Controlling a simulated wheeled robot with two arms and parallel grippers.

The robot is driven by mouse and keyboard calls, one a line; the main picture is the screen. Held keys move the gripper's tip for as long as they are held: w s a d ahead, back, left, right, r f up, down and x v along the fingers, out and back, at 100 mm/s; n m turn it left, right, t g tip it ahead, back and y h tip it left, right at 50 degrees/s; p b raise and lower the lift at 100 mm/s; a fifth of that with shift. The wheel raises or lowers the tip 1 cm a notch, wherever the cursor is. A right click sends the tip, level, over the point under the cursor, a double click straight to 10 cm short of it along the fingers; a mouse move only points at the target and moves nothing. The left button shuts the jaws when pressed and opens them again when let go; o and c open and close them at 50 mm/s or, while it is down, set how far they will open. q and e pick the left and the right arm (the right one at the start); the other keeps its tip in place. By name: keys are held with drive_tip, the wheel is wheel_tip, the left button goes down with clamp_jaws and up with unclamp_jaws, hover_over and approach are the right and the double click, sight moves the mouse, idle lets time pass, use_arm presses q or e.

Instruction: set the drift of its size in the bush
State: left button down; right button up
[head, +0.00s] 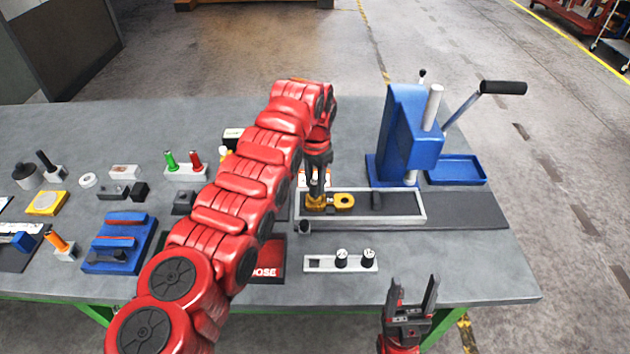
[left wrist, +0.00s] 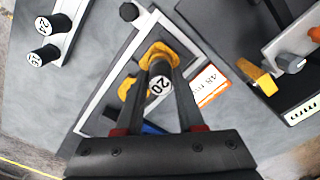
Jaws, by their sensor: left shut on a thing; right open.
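A yellow casting with an eye at its right end (head: 344,201) lies in a pale-rimmed tray (head: 424,205); it also shows in the left wrist view (left wrist: 158,50). My left gripper (head: 317,190) is shut on a dark drift whose pale end reads 20 (left wrist: 159,85). The drift is at the casting's left end; my fingers hide the bush, and I cannot tell whether the drift is inside it. A pale drift rack (head: 322,263) holds two dark drifts with white ends (head: 341,257), (head: 369,256). My right gripper (head: 413,290) is open and empty at the table's front edge.
A blue arbor press (head: 405,130) with a lever stands behind the tray, beside a blue bin (head: 457,168). A card reading 48 (left wrist: 210,85) lies by the tray. Blue fixtures (head: 118,240) and small tools fill the left. The table's right front is clear.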

use_arm(q)
drive_tip(key=shift+f+b, duration=0.35)
drive_tip(key=shift+f, duration=0.35)
drive_tip(key=shift+c, duration=2.2)
unclamp_jaws()
drive_tip(key=shift+r, duration=0.2)
wheel_tip(320, 180, up, 4)
drive_tip(key=shift+r+b, duration=0.2)
drive_tip(key=shift+b, duration=0.8)
wheel_tip(320, 180, up, 3)
drive_tip(key=shift+d+f+p, duration=0.15)
drive_tip(key=shift+f+p, duration=0.05)
drive_tip(key=shift+p, duration=0.35)
wheel_tip(320, 180, up, 10)
drive_tip(key=p, duration=0.9)
drive_tip(key=shift+p, duration=0.4)
